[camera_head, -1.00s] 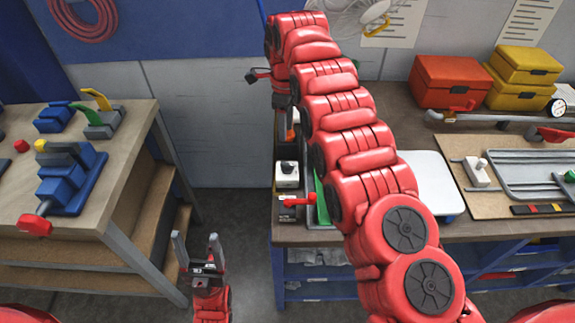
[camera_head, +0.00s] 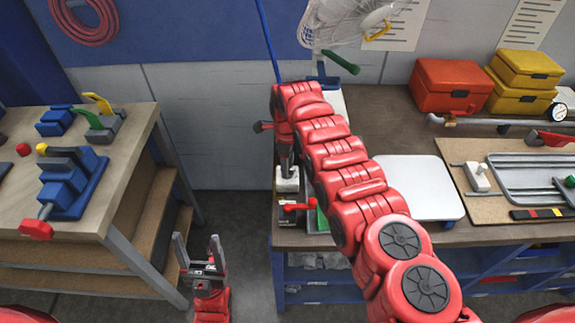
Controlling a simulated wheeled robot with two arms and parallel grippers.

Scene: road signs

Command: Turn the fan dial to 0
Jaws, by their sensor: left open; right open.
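The fan (camera_head: 345,22) stands at the back of the right bench, with a white cage and a blue base; the arm hid most of it before. A small white box (camera_head: 287,186) sits at the bench's left edge; it may carry the dial, but its top is covered and I cannot read a setting. My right gripper (camera_head: 287,168) points down just above this box, at its top. It is open; whether its fingers touch a knob is too small to tell. My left gripper (camera_head: 199,246) is open and empty, pointing up between the benches.
A red-handled device (camera_head: 298,207) sits just in front of the white box. A white board (camera_head: 420,187) lies right of my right arm. Red (camera_head: 451,86) and yellow (camera_head: 522,82) boxes stand at the back right. The left bench (camera_head: 122,150) holds blue clamps. The floor gap between is clear.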

